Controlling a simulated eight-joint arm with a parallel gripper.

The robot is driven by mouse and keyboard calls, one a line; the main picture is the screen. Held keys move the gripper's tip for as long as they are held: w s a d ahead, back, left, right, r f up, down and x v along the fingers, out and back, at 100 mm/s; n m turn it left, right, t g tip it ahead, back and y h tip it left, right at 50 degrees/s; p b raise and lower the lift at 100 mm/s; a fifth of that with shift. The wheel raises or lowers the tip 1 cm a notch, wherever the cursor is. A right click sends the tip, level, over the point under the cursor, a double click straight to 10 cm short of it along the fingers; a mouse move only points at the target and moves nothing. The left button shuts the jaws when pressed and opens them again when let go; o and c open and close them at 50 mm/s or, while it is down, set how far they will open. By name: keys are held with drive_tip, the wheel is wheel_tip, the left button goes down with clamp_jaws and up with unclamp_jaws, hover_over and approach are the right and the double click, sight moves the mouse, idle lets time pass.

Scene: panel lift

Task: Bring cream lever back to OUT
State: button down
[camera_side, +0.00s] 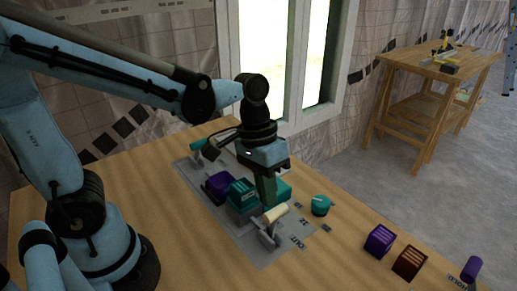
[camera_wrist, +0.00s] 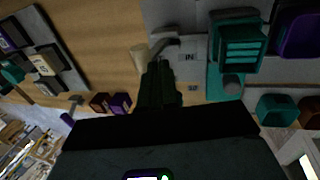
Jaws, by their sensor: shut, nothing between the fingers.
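The cream lever (camera_side: 276,213) has a cream handle on a grey arm and stands at the near right end of the grey panel (camera_side: 225,222). Small printed labels lie beside it; one reads OUT (camera_side: 297,241). In the wrist view the cream handle (camera_wrist: 139,57) lies just left of my fingertips, its grey arm bending right toward an IN label (camera_wrist: 188,57). My gripper (camera_side: 267,199) points down just behind the handle, fingers shut and empty. It also shows in the wrist view (camera_wrist: 158,75). I cannot tell whether it touches the lever.
A teal block (camera_side: 241,197) and a purple block (camera_side: 218,187) stand on the panel close to my gripper. A teal-handled lever (camera_side: 198,144) is at its far end.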

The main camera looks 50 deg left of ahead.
sight(280, 213)
idle(0.3)
drive_tip(key=shift+d+y, duration=1.3)
drive_tip(key=shift+d, duration=0.95)
drive_tip(key=shift+a+r, duration=0.2)
drive_tip(key=shift+a, duration=0.15)
wheel_tip(280, 213, up, 12)
drive_tip(key=a, duration=0.1)
drive_tip(key=a+f+t, duration=0.2)
drive_tip(key=a+f, duration=0.1)
drive_tip(key=a, duration=0.1)
drive_tip(key=a+f+t, duration=0.2)
drive_tip(key=a+f, duration=0.1)
drive_tip(key=a, duration=0.1)
drive_tip(key=a+f+t, duration=0.3)
drive_tip(key=a, duration=0.1)
drive_tip(key=shift+s+f, duration=0.1)
